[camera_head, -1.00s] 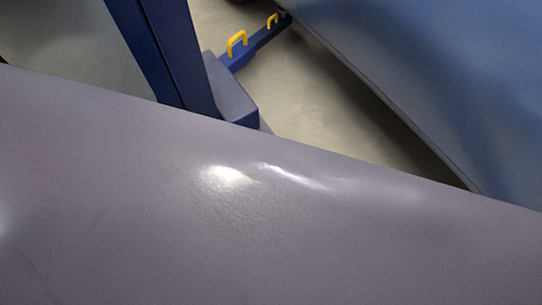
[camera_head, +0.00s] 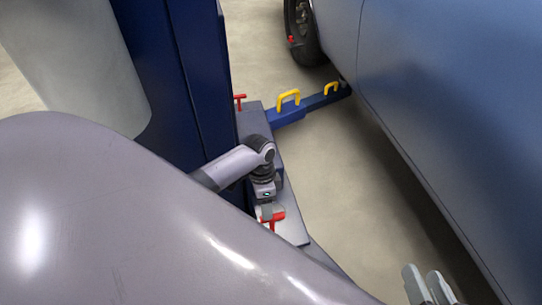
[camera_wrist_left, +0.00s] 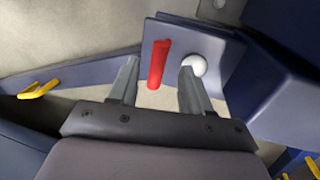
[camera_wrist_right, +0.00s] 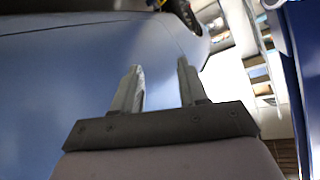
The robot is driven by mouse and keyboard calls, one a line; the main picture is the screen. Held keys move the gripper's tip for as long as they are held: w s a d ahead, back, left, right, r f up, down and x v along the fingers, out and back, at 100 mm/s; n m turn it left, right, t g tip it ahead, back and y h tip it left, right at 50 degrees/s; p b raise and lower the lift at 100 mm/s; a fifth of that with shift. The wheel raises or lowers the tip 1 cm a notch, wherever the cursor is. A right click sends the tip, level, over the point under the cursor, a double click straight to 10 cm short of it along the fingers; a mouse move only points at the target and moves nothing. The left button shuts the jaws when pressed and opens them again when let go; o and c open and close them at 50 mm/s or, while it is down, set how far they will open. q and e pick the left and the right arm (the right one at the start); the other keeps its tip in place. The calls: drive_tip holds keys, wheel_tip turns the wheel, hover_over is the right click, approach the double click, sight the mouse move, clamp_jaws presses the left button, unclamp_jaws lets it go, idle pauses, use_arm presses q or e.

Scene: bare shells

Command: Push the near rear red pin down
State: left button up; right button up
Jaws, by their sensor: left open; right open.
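A red pin (camera_head: 278,217) with a T-shaped top stands at the foot of the blue post, on the near side. My left gripper (camera_head: 268,210) is directly at it, partly hiding it. In the left wrist view the red bar of the pin (camera_wrist_left: 159,63) lies between the two open fingers of my left gripper (camera_wrist_left: 157,85), with a gap visible on each side. Whether the pin is raised or down cannot be told. My right gripper (camera_head: 429,287) is open and empty beside the blue car; it also shows in the right wrist view (camera_wrist_right: 160,88).
The blue lift post (camera_head: 180,80) stands left of my left gripper. Another red pin (camera_head: 240,100) is farther back at its base. A blue lift arm (camera_head: 305,107) with yellow handles (camera_head: 288,98) reaches toward the blue car (camera_head: 450,120). Bare floor (camera_head: 340,180) lies between post and car.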

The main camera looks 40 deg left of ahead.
use_arm(q)
drive_tip(key=f+b, duration=0.2)
drive_tip(key=f, duration=0.3)
drive_tip(key=shift+s+d+f+b, duration=0.15)
drive_tip(key=shift+s+d+b, duration=0.25)
drive_tip(key=shift+s+d+f+b, duration=0.1)
drive_tip(key=shift+f+b, duration=0.2)
drive_tip(key=shift+f, duration=0.25)
use_arm(e)
drive_tip(key=shift+s+d+f+n+t, duration=0.15)
drive_tip(key=shift+d+n+t, duration=0.25)
drive_tip(key=shift+d+t, duration=0.25)
